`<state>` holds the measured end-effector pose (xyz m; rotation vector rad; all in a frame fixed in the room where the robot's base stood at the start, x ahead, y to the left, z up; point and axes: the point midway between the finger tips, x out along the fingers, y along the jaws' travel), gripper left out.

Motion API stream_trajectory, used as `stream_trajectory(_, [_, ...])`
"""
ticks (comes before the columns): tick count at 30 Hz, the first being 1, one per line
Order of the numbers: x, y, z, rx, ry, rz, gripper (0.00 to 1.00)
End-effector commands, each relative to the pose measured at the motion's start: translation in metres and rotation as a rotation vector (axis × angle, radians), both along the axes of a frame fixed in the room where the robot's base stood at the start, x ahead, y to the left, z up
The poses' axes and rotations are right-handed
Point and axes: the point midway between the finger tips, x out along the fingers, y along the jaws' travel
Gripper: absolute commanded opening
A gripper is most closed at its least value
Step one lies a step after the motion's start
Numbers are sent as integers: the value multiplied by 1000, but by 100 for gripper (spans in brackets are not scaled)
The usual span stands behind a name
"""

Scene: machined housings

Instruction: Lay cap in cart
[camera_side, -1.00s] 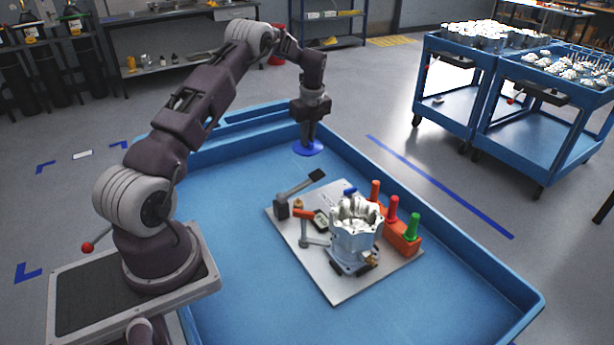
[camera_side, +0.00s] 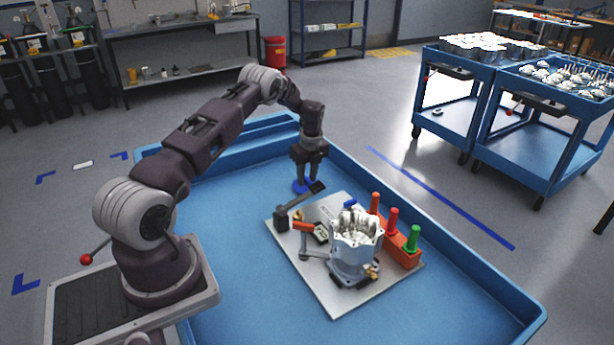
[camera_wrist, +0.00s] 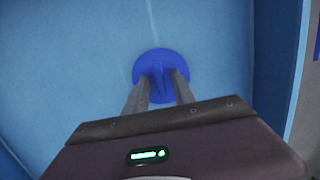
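The cap is a round blue disc with a raised grip. It lies on the floor of the blue cart (camera_side: 220,235), near the far end, in the side view (camera_side: 299,187). The black clamp lever partly covers it there. My gripper (camera_side: 309,178) is low, just over the cap, with its two fingers spread. In the wrist view, the cap (camera_wrist: 150,60) shows beyond my gripper (camera_wrist: 162,77). The fingers stand on either side of the cap's grip, with a gap visible. Whether the fingertips touch the disc cannot be told.
A grey plate (camera_side: 345,300) in the cart carries a metal housing (camera_side: 356,250), a clamp with a black lever (camera_side: 300,202), and an orange block with red and green handles (camera_side: 402,245). The cart's raised wall is close beyond the cap. The cart floor left of the plate is clear.

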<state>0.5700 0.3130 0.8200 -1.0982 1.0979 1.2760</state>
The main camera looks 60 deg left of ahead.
Motion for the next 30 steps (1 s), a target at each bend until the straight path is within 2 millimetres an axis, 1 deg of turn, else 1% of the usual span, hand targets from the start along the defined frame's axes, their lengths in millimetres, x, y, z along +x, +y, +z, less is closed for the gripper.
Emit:
stream_trajectory(8, [0, 0, 1, 0, 0, 0, 32])
stream_trajectory(11, [0, -1, 10, 1, -2, 0, 32])
stream_trajectory(14, [1, -4, 34, 1, -4, -1, 32])
stream_trajectory(18, [1, -10, 74, 1, -4, -1, 32])
stream_trajectory(21, [0, -14, 97, 1, -2, 0, 32])
stream_trajectory(24, [0, -16, 112, 1, -1, 0, 32])
stream_trajectory(26, [0, -18, 119, 0, -1, 0, 32])
stream_trajectory(28, [1, -24, 132, 1, -13, 21, 32])
stream_trajectory(29, [2, -30, 143, 2, -26, 44, 32])
stream_trajectory(30, [3, -44, 163, 3, -51, 89, 32])
